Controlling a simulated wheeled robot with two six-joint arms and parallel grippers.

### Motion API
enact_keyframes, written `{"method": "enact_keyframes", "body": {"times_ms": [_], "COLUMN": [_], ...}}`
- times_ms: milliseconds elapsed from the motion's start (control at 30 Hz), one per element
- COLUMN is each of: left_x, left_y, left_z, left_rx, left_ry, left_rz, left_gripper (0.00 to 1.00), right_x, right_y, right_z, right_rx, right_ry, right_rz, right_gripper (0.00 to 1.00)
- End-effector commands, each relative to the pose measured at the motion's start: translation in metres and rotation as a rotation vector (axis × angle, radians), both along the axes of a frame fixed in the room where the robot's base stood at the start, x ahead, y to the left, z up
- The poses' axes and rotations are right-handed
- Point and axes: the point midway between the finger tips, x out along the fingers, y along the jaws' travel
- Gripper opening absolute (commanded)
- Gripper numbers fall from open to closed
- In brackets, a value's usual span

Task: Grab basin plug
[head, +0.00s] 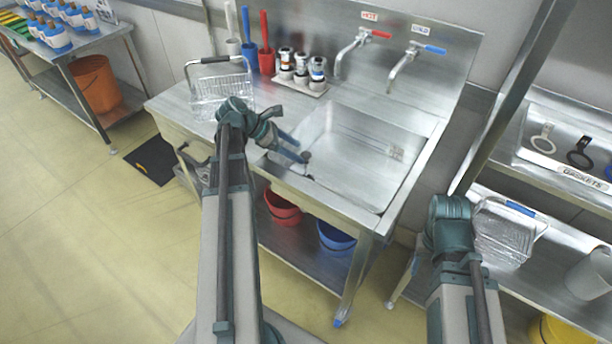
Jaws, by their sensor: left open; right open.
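The steel sink basin (352,172) is set in the counter in front of me. A small dark round thing (306,156), perhaps the basin plug, shows at the basin's left side, right by my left fingertips. It is too small to tell whether it is the plug or the drain. My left gripper (299,154) reaches over the basin's left edge, with its two fingers apart and nothing visible between them. I cannot tell whether a finger touches the dark thing. My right arm comes in at the lower right, and its gripper fingers do not show.
A wire basket (219,92) stands left of the basin, with blue and red brush holders and a tray of small jars (301,78) behind. Taps (360,48) hang over the basin's back. A shelf with another basket (505,232) and a gasket tray (570,150) stands right.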

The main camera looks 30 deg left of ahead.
Motion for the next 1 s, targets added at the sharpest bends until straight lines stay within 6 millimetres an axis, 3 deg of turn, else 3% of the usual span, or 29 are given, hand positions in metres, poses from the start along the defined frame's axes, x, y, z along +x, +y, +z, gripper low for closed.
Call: {"method": "enact_keyframes", "body": {"times_ms": [300,567,667,1000], "left_x": [0.021,0.024,0.024,0.023], "left_y": [-0.024,-0.027,-0.027,-0.026], "left_z": [-0.032,-0.032,-0.032,-0.032], "left_rx": [0.0,0.0,0.0,0.0], "left_ry": [0.0,0.001,0.001,0.001], "left_rz": [-0.003,-0.001,-0.001,-0.001], "left_gripper": [0.76,0.76,0.62,0.0], "right_x": [0.0,0.0,0.0,0.0], "right_y": [0.0,0.0,0.0,0.0], "right_z": [-0.032,-0.032,-0.032,-0.032], "right_rx": [0.0,0.0,0.0,0.0], "right_ry": [0.0,0.0,0.0,0.0], "right_rz": [0.0,0.0,0.0,0.0], "right_gripper": [0.5,0.5,0.5,0.5]}}
